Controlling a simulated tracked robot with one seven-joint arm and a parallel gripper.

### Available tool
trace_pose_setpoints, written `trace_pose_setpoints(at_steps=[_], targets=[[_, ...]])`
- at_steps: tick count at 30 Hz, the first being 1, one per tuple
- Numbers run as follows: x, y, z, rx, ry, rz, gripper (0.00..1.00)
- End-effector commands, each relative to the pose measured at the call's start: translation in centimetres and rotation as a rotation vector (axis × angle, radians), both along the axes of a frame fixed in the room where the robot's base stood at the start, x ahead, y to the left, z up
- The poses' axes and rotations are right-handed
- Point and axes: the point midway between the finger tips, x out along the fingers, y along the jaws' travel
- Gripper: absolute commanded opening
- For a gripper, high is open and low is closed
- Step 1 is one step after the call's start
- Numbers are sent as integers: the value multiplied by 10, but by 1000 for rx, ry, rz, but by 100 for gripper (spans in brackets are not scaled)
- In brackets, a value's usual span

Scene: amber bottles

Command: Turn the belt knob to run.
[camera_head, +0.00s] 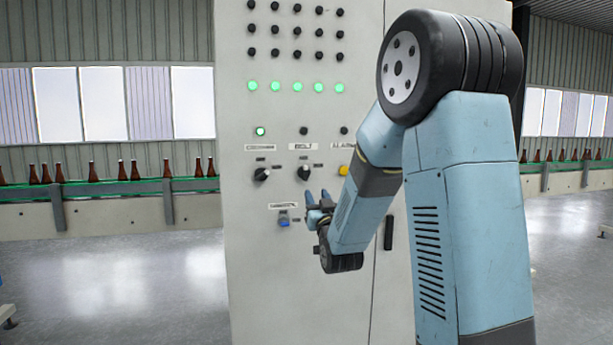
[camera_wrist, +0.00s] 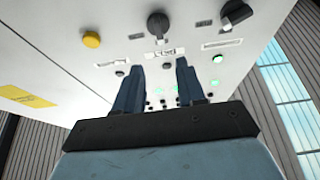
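The belt knob (camera_head: 303,173) is a black rotary knob on the pale control cabinet, under a label that seems to read "BELT". It also shows in the wrist view (camera_wrist: 158,25), where the panel looks upside down. I cannot read the small position labels beside it or tell for sure which one it points at. My gripper (camera_head: 318,196) is below and slightly right of the knob, apart from it. In the wrist view my gripper (camera_wrist: 160,65) has two blue fingers spread with an empty gap between them, and the knob lies beyond their tips.
A similar black knob (camera_head: 261,174) is left of the belt knob, and a yellow button (camera_head: 343,170) is to the right. A blue switch (camera_head: 284,220) sits below left, close to my gripper. Green lamps (camera_head: 296,87) glow above. Amber bottles (camera_head: 92,172) stand on a conveyor behind.

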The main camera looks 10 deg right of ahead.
Motion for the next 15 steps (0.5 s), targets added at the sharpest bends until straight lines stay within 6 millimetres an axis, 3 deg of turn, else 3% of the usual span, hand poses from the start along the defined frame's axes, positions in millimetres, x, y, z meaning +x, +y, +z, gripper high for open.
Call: trace_pose_setpoints(at_steps=[15], targets=[[82, 0, 34, 0, 0, 0, 39]])
